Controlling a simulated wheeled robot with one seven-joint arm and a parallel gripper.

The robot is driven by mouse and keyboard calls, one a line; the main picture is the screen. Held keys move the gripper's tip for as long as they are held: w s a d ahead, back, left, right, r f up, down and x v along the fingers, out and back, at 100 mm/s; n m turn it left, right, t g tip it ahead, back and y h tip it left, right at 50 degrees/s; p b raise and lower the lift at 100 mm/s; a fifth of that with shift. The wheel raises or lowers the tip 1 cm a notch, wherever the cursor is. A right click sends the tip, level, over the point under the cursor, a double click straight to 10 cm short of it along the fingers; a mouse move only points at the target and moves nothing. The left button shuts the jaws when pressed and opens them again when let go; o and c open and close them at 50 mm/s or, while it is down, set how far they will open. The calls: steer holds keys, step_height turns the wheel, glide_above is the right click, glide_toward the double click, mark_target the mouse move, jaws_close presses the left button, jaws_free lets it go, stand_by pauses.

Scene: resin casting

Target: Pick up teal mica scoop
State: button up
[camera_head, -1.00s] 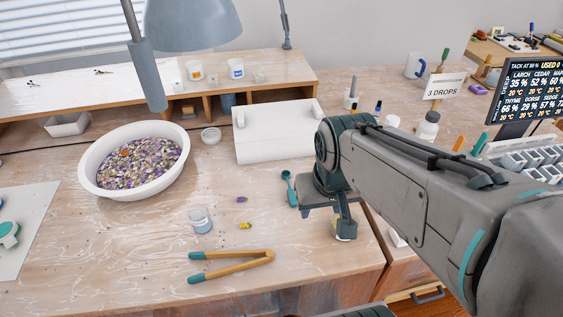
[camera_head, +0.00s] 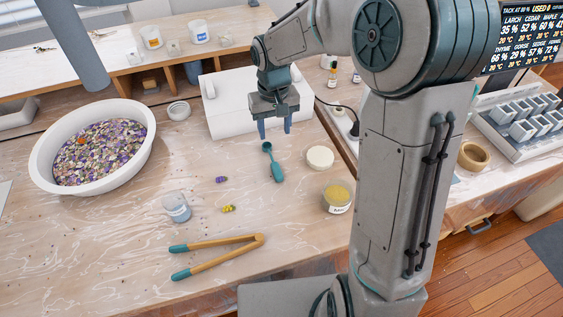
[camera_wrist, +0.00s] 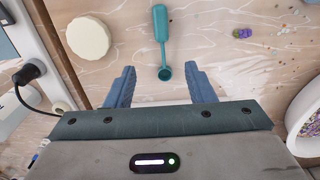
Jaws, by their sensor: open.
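The teal mica scoop (camera_head: 274,164) lies on the wooden table, just in front of the white box, its round bowl toward the box and its handle toward the front. In the wrist view the scoop (camera_wrist: 161,38) has its bowl near the gap between the fingers and its handle pointing away. My gripper (camera_head: 275,129) is open and empty, with both fingers pointing down above the table behind the scoop's bowl. In the wrist view my gripper (camera_wrist: 160,82) shows its two blue-grey fingers spread on either side of the bowl, apart from it.
A cream round disc (camera_head: 320,157) and a jar of yellow powder (camera_head: 338,196) stand right of the scoop. A purple piece (camera_head: 221,180), a yellow piece (camera_head: 229,209), a small cup (camera_head: 177,208) and tongs (camera_head: 222,243) lie left and front. The white box (camera_head: 222,105) stands behind.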

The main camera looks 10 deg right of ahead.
glide_above(275, 163)
step_height(275, 163, down, 7)
steer(key=shift+a+f, duration=0.1)
steer(key=shift+f, duration=0.1)
steer(key=shift+f+b, duration=0.35)
steer(key=shift+f, duration=2.85)
jaws_close()
steer(key=shift+r, duration=0.15)
